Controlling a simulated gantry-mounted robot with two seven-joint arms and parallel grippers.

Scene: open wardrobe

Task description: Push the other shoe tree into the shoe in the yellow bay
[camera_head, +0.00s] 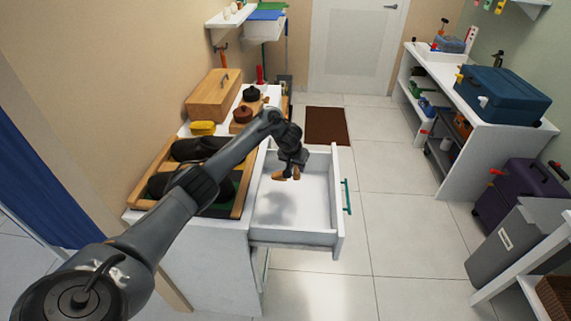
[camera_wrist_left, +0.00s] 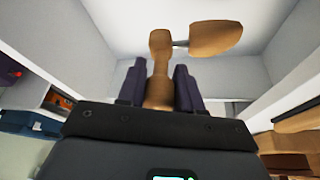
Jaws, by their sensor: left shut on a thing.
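My left gripper (camera_head: 289,166) is shut on a wooden shoe tree (camera_head: 281,175) and holds it over the open white drawer. In the left wrist view the shoe tree (camera_wrist_left: 214,39) has its stem upright between the dark fingers (camera_wrist_left: 160,85), with a rounded wooden part off to the right. A wooden tray (camera_head: 246,185) on the cabinet top holds a far dark shoe (camera_head: 195,148) and a near dark shoe (camera_head: 160,185). My left arm covers much of the tray, so the bay colours are mostly hidden. My right gripper is out of view.
The open drawer (camera_head: 318,200) juts out to the right of the cabinet, its teal handle (camera_head: 347,197) outermost. A yellow object (camera_head: 203,128), a wooden box (camera_head: 213,95) and a brown pot (camera_head: 243,114) stand behind the tray.

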